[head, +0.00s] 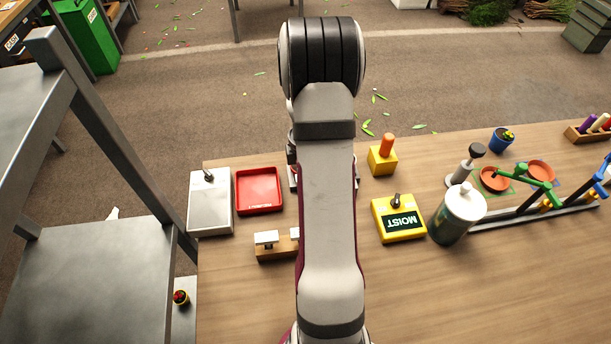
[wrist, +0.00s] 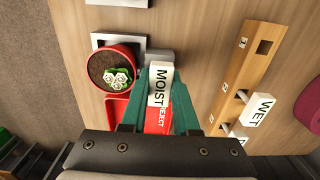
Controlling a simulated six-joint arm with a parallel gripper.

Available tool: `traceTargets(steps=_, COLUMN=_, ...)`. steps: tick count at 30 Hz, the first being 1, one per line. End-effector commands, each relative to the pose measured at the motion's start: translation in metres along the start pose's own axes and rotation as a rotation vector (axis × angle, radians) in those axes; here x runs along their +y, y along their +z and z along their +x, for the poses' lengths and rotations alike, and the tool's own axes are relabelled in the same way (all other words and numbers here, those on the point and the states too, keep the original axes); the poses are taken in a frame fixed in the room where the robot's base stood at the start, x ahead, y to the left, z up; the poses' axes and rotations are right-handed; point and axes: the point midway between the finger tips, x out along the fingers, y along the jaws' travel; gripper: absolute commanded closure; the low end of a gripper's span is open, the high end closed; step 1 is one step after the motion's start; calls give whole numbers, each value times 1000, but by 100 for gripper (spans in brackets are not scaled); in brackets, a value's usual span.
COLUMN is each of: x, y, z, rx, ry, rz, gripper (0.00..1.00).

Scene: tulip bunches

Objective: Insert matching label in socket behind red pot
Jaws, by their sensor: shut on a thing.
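In the wrist view, my gripper (wrist: 163,82) has green fingers shut on a white label (wrist: 160,86) reading MOIST. The red pot (wrist: 103,52), with dark soil and white flowers, stands on a pale square plate just left of the label. A small grey block (wrist: 158,59) is beside the pot, near the label's far end; I cannot tell whether they touch, and no slot in it is visible. A yellow device (head: 399,236) in the head view displays MOIST. In the head view my arm hides the gripper, the held label and the red pot.
A wooden rack (wrist: 233,85) holds a WET label (wrist: 260,109) and another label, with an empty slot at its far end. A red REJECT tray (head: 259,208) lies below the gripper. A grey box (head: 209,219), yellow block (head: 382,162) and white-topped bottle (head: 463,203) stand nearby.

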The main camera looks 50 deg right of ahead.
Motion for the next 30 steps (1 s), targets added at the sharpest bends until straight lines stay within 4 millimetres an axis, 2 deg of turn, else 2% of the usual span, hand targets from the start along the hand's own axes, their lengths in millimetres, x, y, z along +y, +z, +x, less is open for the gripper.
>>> traceTargets(steps=2, x=0, y=0, z=2, rx=0, ry=-1, rz=0, gripper=100)
traceTargets(steps=3, x=0, y=0, z=2, rx=0, ry=0, rz=0, gripper=70)
traceTargets(steps=9, x=0, y=0, z=2, rx=0, ry=0, rz=0, gripper=36)
traceTargets(steps=16, x=1, y=0, z=0, rx=0, ry=2, rz=0, gripper=36)
traceTargets(steps=20, x=2, y=0, z=-17, rx=-1, ry=6, rz=0, gripper=36)
traceTargets(steps=26, x=2, y=0, z=-66, rx=0, ry=7, rz=0, gripper=36)
traceTargets(steps=30, x=1, y=0, z=-107, rx=-1, ry=6, rz=1, gripper=36)
